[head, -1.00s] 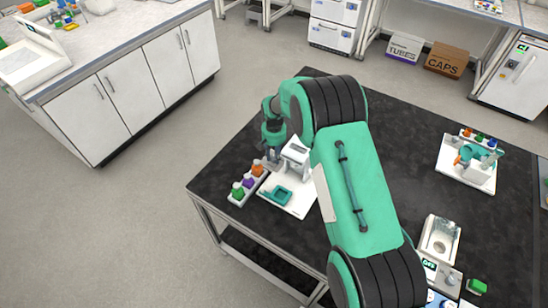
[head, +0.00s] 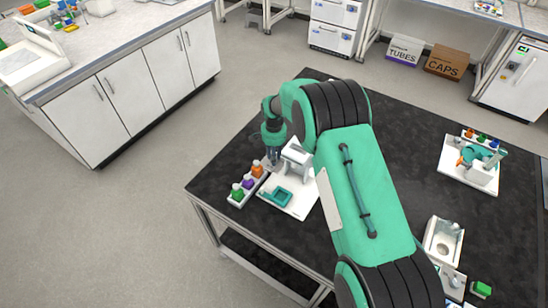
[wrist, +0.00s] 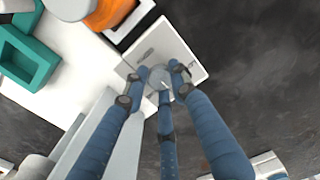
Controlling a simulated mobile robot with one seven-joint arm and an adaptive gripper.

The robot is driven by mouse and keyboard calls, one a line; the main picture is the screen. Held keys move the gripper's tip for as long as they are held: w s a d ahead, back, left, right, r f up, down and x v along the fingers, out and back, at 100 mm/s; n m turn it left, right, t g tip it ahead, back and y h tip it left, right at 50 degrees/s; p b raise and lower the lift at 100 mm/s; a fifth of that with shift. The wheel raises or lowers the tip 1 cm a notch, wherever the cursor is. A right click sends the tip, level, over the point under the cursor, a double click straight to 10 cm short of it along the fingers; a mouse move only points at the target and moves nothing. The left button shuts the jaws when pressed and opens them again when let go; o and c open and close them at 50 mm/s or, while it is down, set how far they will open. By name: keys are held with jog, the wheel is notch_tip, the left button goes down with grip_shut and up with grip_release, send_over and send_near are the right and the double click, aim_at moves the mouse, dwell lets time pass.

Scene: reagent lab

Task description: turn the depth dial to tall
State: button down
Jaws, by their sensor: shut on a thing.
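The depth dial (wrist: 159,76) is a small grey round knob on a light plate (wrist: 178,45) with faint marks, seen in the wrist view. My gripper (wrist: 157,82) has its blue-grey fingers closed around the knob. The fingers cover part of it, and I cannot tell which mark it points at. In the head view my gripper (head: 272,158) points down beside the white device (head: 297,157), at the near left of the black bench. The dial is too small to make out there.
A teal tray (head: 282,197) lies on the device's white base (head: 303,206); the tray also shows in the wrist view (wrist: 28,58). A white rack (head: 236,201) with green, purple and orange bottles stands close at the left. Another white station (head: 467,175) stands far right.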

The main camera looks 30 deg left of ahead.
jog(key=shift+s, duration=0.1)
jog(key=c, duration=1.4)
grip_release()
jog(key=shift+r, duration=0.1)
notch_tip(320, 180, up, 12)
